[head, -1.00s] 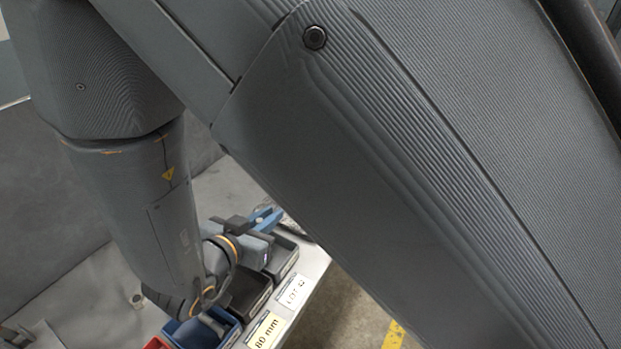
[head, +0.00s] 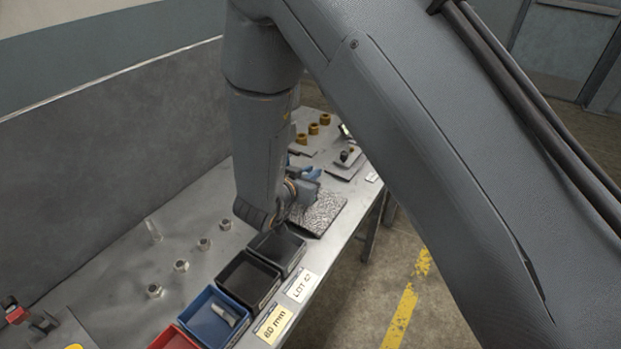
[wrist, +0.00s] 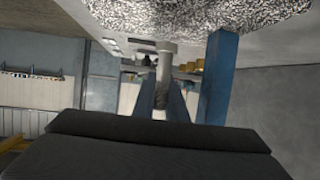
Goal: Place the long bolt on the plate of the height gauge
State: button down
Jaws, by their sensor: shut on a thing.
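My gripper (head: 305,173) has blue fingers and is beyond the row of bins, above or near the speckled dark mat. In the wrist view my gripper (wrist: 162,98) is shut on a grey bolt (wrist: 166,58). The bolt's wide head points away from the palm and its shank runs between the fingers. In the head view the held bolt cannot be made out. A small light plate with a dark part on it (head: 348,158) lies farther along the bench; I cannot tell whether it belongs to the height gauge.
Red (head: 173,338), blue (head: 190,318) and black (head: 232,290) bins line the front edge. A grey bolt (head: 228,314) lies in the blue bin. Several metal nuts (head: 181,266) stand on the bench (head: 110,290). The speckled mat (head: 325,208) and brass-coloured pieces (head: 313,129) are farther along.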

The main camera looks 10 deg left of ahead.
jog(key=shift+f, duration=1.15)
jog(key=shift+f, duration=0.1)
jog(key=c, duration=1.8)
grip_release()
jog(key=shift+s+a+r, duration=0.1)
jog(key=shift+s+r, duration=0.05)
jog(key=shift+r, duration=0.05)
jog(key=b+v, duration=0.1)
jog(key=v, duration=1)
jog(key=shift+s, duration=0.35)
